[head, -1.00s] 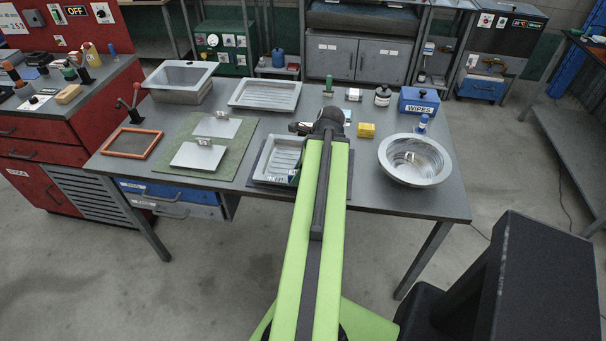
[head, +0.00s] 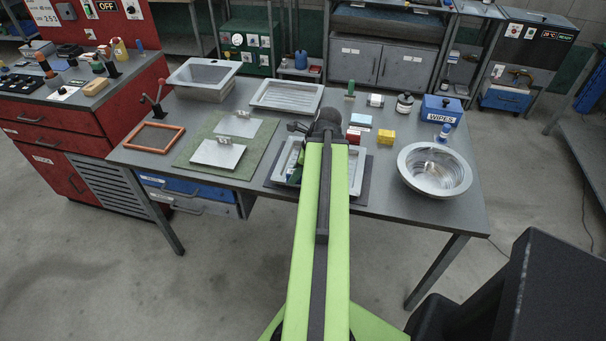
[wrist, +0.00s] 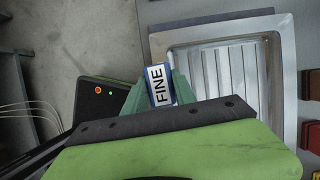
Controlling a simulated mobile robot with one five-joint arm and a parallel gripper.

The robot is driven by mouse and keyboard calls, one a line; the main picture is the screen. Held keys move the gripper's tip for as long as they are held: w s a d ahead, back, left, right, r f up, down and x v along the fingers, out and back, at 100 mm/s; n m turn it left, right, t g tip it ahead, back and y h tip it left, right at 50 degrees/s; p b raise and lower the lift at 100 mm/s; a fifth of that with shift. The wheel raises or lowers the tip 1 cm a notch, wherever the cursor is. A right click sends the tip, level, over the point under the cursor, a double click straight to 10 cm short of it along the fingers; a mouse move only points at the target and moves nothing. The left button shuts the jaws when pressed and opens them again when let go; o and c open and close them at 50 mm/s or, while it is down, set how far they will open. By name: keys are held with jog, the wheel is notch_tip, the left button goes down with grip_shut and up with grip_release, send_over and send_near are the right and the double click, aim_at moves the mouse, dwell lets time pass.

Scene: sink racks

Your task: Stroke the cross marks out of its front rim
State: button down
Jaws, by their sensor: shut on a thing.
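My gripper (wrist: 160,98) is shut on a blue block with a white label reading FINE (wrist: 158,84), seen in the wrist view. A ribbed steel sink tray (wrist: 286,72) lies to the right of the block there, close to the tray's left rim; I cannot tell whether they touch. In the head view the same tray (head: 357,168) sits on a dark mat (head: 366,182), its middle hidden behind my arm. No cross marks can be made out on its visible rim, and part of the rim is hidden by my gripper.
To the left are two steel plates (head: 216,154) on a green mat (head: 186,161) and an orange frame (head: 152,137). Another ribbed tray (head: 286,95) lies behind. A round basin (head: 434,170), a yellow block (head: 386,136) and a blue WIPES box (head: 442,109) stand to the right.

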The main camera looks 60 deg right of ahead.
jog(key=shift+w+a+f, duration=0.1)
jog(key=shift+w+a, duration=0.15)
jog(key=shift+w, duration=0.35)
jog(key=shift+w+a+r, duration=0.1)
jog(key=shift+w+a, duration=0.1)
jog(key=shift+w, duration=0.45)
jog(key=shift+w+a+f, duration=0.1)
jog(key=shift+w+a, duration=0.15)
jog(key=shift+w, duration=0.35)
notch_tip(320, 180, up, 6)
jog(key=p, duration=0.5)
jog(key=shift+p, duration=0.4)
notch_tip(320, 180, up, 3)
jog(key=p, duration=0.3)
jog(key=shift+s, duration=0.1)
